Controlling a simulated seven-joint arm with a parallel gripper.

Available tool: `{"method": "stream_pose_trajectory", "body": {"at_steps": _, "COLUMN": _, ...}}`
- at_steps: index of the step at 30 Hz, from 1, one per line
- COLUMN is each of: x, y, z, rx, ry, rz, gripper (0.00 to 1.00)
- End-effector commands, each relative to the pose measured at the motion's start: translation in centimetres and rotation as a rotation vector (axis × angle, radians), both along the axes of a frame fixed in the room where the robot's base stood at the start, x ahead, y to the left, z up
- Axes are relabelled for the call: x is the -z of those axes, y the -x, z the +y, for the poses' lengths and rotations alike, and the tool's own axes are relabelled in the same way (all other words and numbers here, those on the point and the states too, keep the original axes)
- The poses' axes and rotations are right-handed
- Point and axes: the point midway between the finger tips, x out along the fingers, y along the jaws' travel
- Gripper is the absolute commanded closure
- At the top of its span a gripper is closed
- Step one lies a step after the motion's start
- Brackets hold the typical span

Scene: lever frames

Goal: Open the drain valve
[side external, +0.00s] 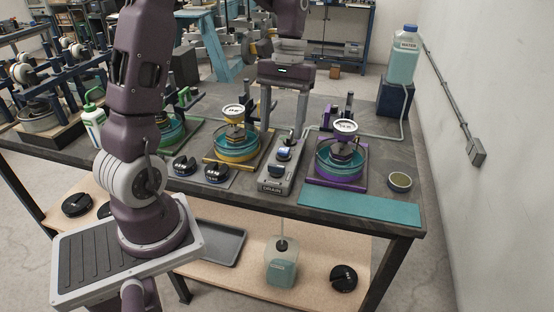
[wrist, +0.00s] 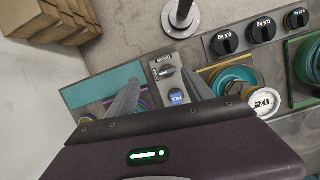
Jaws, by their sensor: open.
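The valve panel (side external: 267,183), a narrow grey strip with a DRAIN label on its front end, lies on the bench between the yellow and purple stations. A dark drain valve knob (side external: 276,170) sits close to that label, with other controls behind it. In the wrist view the knob (wrist: 166,72) shows near the panel's labelled end, with a round blue cap (wrist: 176,97) beside it. My gripper (side external: 283,130) is open and empty, pointing down above the panel. In the wrist view its fingers (wrist: 161,82) straddle the panel, apart from the knob.
The purple station (side external: 340,165) with a gauge stands right, the yellow station (side external: 234,148) left. Black knobs on plates (side external: 200,170) lie front left. A teal mat (side external: 360,203) and small bowl (side external: 400,181) lie right. A water bottle (side external: 403,60) stands back right.

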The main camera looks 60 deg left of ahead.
Motion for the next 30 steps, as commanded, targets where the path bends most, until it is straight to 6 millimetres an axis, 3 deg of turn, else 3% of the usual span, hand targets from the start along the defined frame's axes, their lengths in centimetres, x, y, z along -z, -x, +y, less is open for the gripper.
{"method": "stream_pose_trajectory", "body": {"at_steps": 3, "x": 3.1, "y": -1.1, "z": 2.2, "rx": -0.089, "ry": 0.06, "rz": 0.084, "gripper": 0.4}}
{"method": "stream_pose_trajectory", "body": {"at_steps": 6, "x": 4.2, "y": -1.2, "z": 2.8, "rx": -0.119, "ry": 0.081, "rz": 0.112, "gripper": 0.4}}
{"method": "stream_pose_trajectory", "body": {"at_steps": 16, "x": 9.6, "y": 0.4, "z": 1.2, "rx": -0.119, "ry": 0.083, "rz": 0.115, "gripper": 0.4}}
{"method": "stream_pose_trajectory", "body": {"at_steps": 26, "x": 10.6, "y": 0.6, "z": 0.9, "rx": -0.117, "ry": 0.08, "rz": 0.112, "gripper": 0.4}}
{"method": "stream_pose_trajectory", "body": {"at_steps": 27, "x": 10.6, "y": 0.6, "z": 0.9, "rx": -0.117, "ry": 0.08, "rz": 0.112, "gripper": 0.42}}
{"method": "stream_pose_trajectory", "body": {"at_steps": 30, "x": 10.6, "y": 0.6, "z": 0.9, "rx": -0.117, "ry": 0.08, "rz": 0.112, "gripper": 0.62}}
